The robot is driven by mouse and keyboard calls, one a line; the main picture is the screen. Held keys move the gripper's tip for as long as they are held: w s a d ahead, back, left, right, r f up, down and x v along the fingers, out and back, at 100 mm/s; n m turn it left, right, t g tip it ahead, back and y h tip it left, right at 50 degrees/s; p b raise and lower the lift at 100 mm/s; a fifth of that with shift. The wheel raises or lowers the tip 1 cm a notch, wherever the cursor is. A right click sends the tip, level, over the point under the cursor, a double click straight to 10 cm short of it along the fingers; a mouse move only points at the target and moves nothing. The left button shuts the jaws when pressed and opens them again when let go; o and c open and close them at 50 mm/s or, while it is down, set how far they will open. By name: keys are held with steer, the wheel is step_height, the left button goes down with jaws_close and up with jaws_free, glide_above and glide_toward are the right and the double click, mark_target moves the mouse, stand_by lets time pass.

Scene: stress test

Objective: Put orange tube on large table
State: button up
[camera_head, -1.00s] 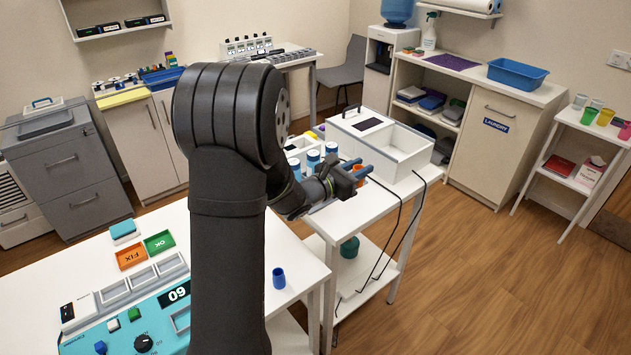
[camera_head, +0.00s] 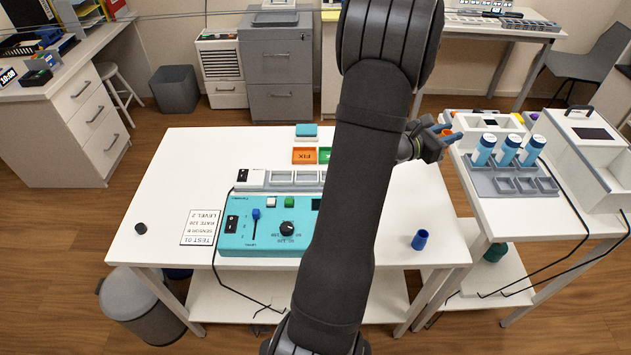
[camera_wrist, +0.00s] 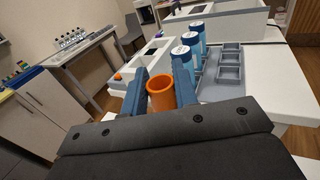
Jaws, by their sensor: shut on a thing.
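The orange tube (camera_wrist: 161,96) is held upright between the two blue fingers of my gripper (camera_wrist: 158,90) in the wrist view, with its open rim facing up. In the head view my gripper (camera_head: 447,135) is near the left edge of the smaller side table, just past the right edge of the large white table (camera_head: 165,200). Only a small orange part of the tube (camera_head: 446,131) shows there. My own arm hides part of the large table's middle.
The large table holds a teal control box (camera_head: 240,238), small trays, a dark blue cup (camera_head: 420,240), a black knob (camera_head: 141,228) and a label sheet (camera_head: 201,227). The side table holds a grey rack (camera_head: 486,184) with blue-capped tubes (camera_head: 508,150). The large table's left part is mostly clear.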

steer(key=w+a+f+n+t+y, duration=0.1)
steer(key=w+a+n+t+y, duration=0.15)
steer(key=a, duration=0.85)
steer(key=w+a+f+n+t+y, duration=0.1)
steer(key=w+a+n+t+y, duration=0.15)
steer(key=a, duration=0.85)
steer(key=w+a+f+n+t+y, duration=0.1)
steer(key=a+n+t+y, duration=0.15)
steer(key=a, duration=0.85)
steer(key=s+a+f+n+t+y, duration=0.15)
steer(key=s+a+n+y, duration=0.35)
steer(key=a, duration=0.9)
steer(key=s+a+f+n+t+y, duration=0.15)
steer(key=s+a+y, duration=0.4)
steer(key=a, duration=0.85)
steer(key=shift+m+h, duration=0.4)
steer(key=shift+h, duration=0.4)
steer(key=s+a+f, duration=0.1)
steer(key=a+f, duration=0.1)
steer(key=a, duration=0.1)
steer(key=s+a+f, duration=0.1)
steer(key=a+f, duration=0.1)
steer(key=a, duration=0.2)
steer(key=s+a+f, duration=0.2)
steer(key=a, duration=0.2)
steer(key=shift+s+a+f, duration=0.1)
steer(key=shift+a+f, duration=0.15)
steer(key=shift+f, duration=2)
steer(key=shift+f, duration=0.1)
